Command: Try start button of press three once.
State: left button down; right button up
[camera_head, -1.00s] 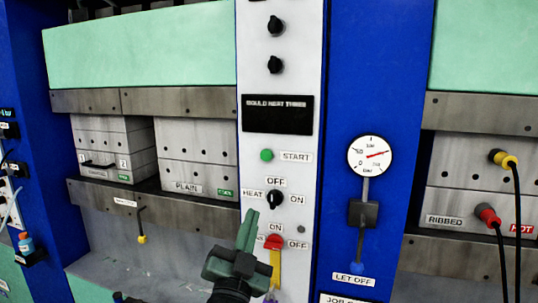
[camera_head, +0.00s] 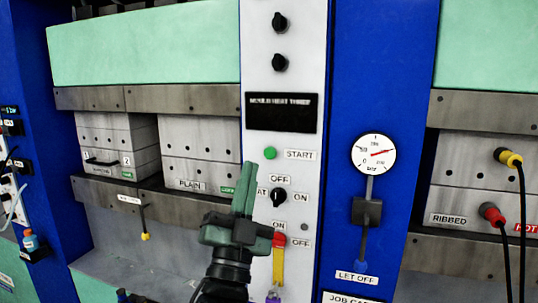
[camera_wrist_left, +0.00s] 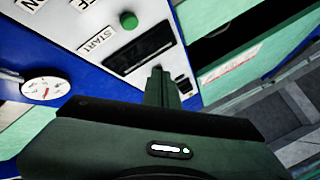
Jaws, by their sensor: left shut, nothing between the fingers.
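The green START button (camera_head: 270,153) sits on the white control panel, left of its START label (camera_head: 300,155). It also shows in the left wrist view (camera_wrist_left: 128,20), above and left of my fingertips. My left gripper (camera_head: 248,168) is shut and empty, its fingers pointing up, with the tips just left of and slightly below the button in the head view. I see no contact with the button. The dark display (camera_head: 282,113) above the button carries blurred text. My right gripper is not in view.
Below the button are a black HEAT knob (camera_head: 279,195) and a red-topped ON/OFF lever (camera_head: 278,240). A pressure gauge (camera_head: 374,153) with a LET OFF valve is to the right. Steel mould blocks labelled PLAIN (camera_head: 190,185) are at left, others labelled RIBBED (camera_head: 450,219) at right.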

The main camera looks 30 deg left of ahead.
pick_arm(q)
jog(key=shift+w+a+b, duration=0.2)
jog(key=shift+w+a, duration=0.1)
jog(key=shift+w, duration=0.95)
jog(key=shift+w+a+b, duration=0.25)
jog(key=shift+w+a, duration=0.05)
jog(key=shift+w, duration=0.9)
jog(key=shift+w+a+b, duration=0.2)
jog(key=shift+w+a, duration=0.1)
jog(key=shift+w, duration=0.95)
jog(key=shift+w+a, duration=0.1)
jog(key=shift+w, duration=0.3)
jog(key=shift+w+a, duration=0.1)
jog(key=shift+w, duration=0.3)
jog(key=shift+s, duration=0.1)
jog(key=shift+s+d, duration=0.2)
jog(key=shift+s, duration=0.5)
jog(key=shift+s, duration=0.1)
jog(key=shift+s+d+p, duration=0.15)
jog(key=shift+s+d, duration=0.05)
jog(key=shift+s, duration=0.6)
jog(key=shift+s+d+p, duration=0.15)
jog(key=shift+s, duration=0.6)
jog(key=shift+s+d+p, duration=0.15)
jog(key=shift+s+d, duration=0.05)
jog(key=shift+s, duration=0.6)
